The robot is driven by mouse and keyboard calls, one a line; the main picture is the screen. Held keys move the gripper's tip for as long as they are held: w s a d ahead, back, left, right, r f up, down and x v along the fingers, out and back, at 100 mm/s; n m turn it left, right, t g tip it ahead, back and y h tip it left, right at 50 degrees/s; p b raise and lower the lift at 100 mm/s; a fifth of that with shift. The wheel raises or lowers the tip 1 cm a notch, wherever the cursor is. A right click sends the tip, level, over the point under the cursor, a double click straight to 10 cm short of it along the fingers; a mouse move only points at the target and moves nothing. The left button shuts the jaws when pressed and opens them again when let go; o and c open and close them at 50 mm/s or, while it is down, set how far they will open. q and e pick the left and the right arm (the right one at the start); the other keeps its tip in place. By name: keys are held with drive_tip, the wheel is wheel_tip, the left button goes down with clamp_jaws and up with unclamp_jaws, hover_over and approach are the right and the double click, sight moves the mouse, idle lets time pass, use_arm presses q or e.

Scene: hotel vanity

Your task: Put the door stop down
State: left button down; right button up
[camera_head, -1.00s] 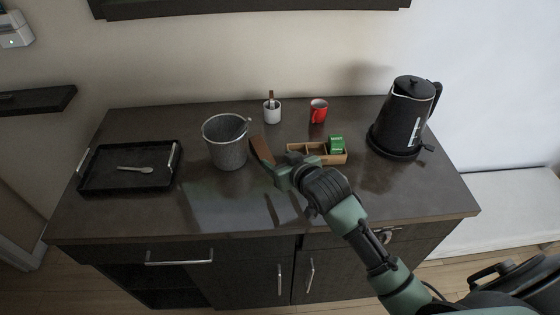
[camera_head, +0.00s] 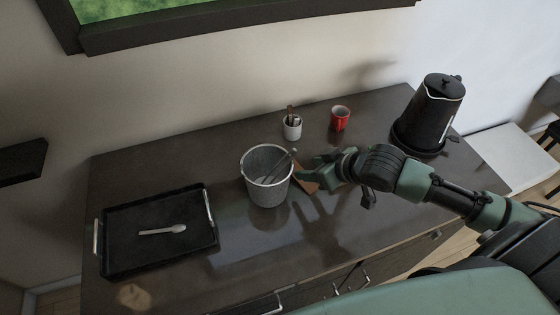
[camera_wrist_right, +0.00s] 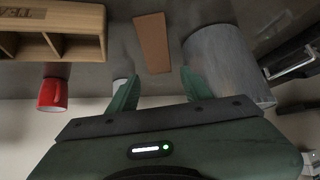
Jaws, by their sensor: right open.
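The brown door stop (camera_head: 305,184) lies on the dark counter just right of the metal bucket (camera_head: 267,177), partly hidden by my right gripper in the head view. In the right wrist view the door stop (camera_wrist_right: 153,43) lies flat on the counter, beyond the fingertips and apart from the bucket (camera_wrist_right: 226,65). My right gripper (camera_head: 314,172) is open and empty, close to the door stop; its two spread green fingers (camera_wrist_right: 160,84) also show in the wrist view. My left gripper is not in view.
A black tray (camera_head: 112,262) with a spoon (camera_head: 162,230) is at the left. A white cup (camera_head: 292,132) and red mug (camera_head: 340,120) stand behind; a black kettle (camera_head: 430,115) is at the right. A wooden organizer (camera_wrist_right: 88,18) shows in the wrist view. The front middle counter is clear.

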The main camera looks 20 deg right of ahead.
drive_tip(key=shift+f, duration=0.2)
drive_tip(key=shift+w+d+f+p, duration=0.2)
drive_tip(key=shift+w+f+p, duration=0.3)
drive_tip(key=shift+f, duration=0.35)
drive_tip(key=x, duration=0.1)
drive_tip(key=p+x, duration=0.1)
drive_tip(key=x, duration=0.1)
drive_tip(key=shift+s+a, duration=0.1)
drive_tip(key=shift+a, duration=0.1)
drive_tip(key=shift+x, duration=0.95)
drive_tip(key=c, duration=1)
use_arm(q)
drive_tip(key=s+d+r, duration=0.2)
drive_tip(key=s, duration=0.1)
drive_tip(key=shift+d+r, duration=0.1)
use_arm(e)
clamp_jaws()
